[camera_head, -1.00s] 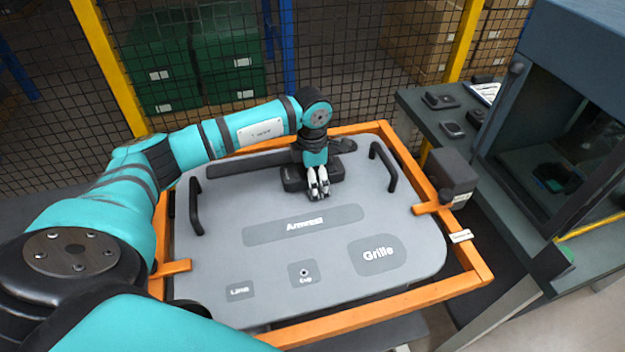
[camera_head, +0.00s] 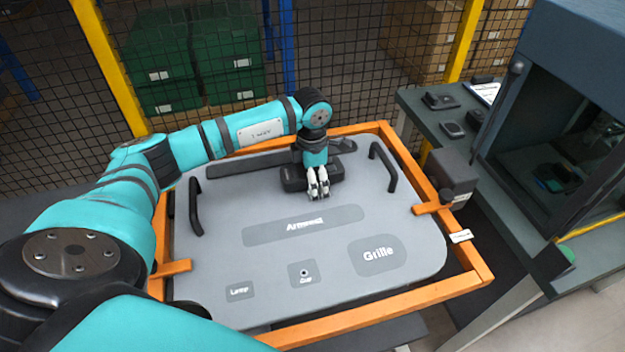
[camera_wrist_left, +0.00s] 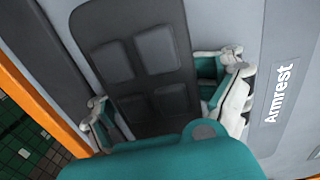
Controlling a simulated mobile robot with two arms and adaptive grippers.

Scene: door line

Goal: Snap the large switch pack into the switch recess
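The large switch pack (camera_wrist_left: 140,55) is a dark block with several square buttons, lying on the grey door panel (camera_head: 210,265). In the head view the dark block (camera_head: 293,183) is at the back middle of the panel. My left gripper (camera_head: 318,190) is down over it, and in the wrist view its fingers (camera_wrist_left: 165,105) stand on either side of it. Whether they press on its sides is unclear. The recess is not visible under the block, so I cannot tell how deep it sits. My right gripper is not in view.
An orange frame (camera_head: 390,312) surrounds the panel. Black handles stand at the panel's left (camera_head: 195,207) and right (camera_head: 383,167). The labelled Armrest (camera_head: 270,232), Grille (camera_head: 360,262), Lamp and Cup areas in front are clear. A side bench (camera_head: 425,122) with small dark parts is at right.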

